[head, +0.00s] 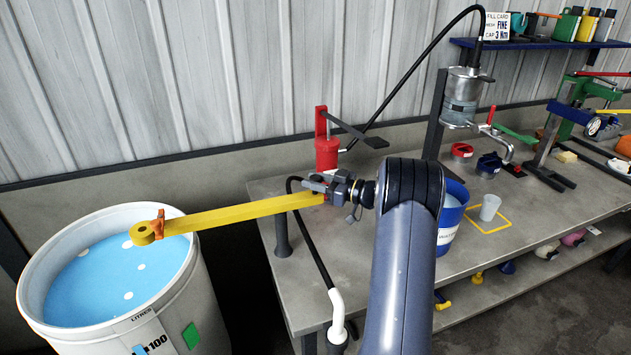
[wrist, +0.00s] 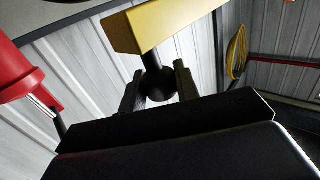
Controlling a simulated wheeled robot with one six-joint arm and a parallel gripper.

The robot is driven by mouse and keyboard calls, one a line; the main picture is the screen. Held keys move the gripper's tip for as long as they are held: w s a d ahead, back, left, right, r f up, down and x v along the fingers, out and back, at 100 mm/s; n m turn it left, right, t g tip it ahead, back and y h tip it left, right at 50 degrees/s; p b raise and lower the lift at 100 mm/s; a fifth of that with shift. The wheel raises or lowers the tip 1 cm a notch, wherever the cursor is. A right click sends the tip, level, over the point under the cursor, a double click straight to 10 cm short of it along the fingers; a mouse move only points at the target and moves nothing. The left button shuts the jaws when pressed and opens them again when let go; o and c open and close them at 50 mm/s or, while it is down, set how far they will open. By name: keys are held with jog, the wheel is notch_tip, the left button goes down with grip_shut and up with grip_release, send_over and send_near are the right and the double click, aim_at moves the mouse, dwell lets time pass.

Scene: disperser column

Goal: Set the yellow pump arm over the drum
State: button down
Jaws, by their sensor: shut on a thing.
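The yellow pump arm (head: 235,213) reaches left from my gripper (head: 325,188). Its far end, with a round yellow eye and an orange clip, shows over the open drum (head: 185,305). The drum is white and holds blue liquid with white spots. In the wrist view, a dark ball knob sits under the yellow arm (wrist: 175,22). The two fingers of my gripper (wrist: 158,88) are shut on this knob, one on each side. The height of the arm's end above the liquid is hard to tell.
A red pump (head: 327,153) with a dark lever stands on the grey bench (head: 320,255) behind my gripper. A white-handled hose (head: 337,305) hangs at the bench's left edge. A blue bucket (head: 450,215), a white cup (head: 490,207) and a steel canister (head: 462,97) stand to the right.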

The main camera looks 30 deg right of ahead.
jog(key=c, duration=1.1)
grip_release()
jog(key=shift+w, duration=0.15)
jog(key=b+v, duration=0.2)
jog(key=v, duration=0.9)
jog(key=shift+a, duration=0.1)
jog(key=shift+w+r, duration=0.1)
jog(key=p+x, duration=0.2)
jog(key=x, duration=0.8)
jog(key=shift+w+a, duration=0.2)
jog(key=shift+w, duration=0.1)
jog(key=shift+s+m+t+h, duration=0.3)
jog(key=shift+s+h, duration=0.05)
jog(key=shift+h, duration=0.05)
jog(key=shift+w, duration=0.1)
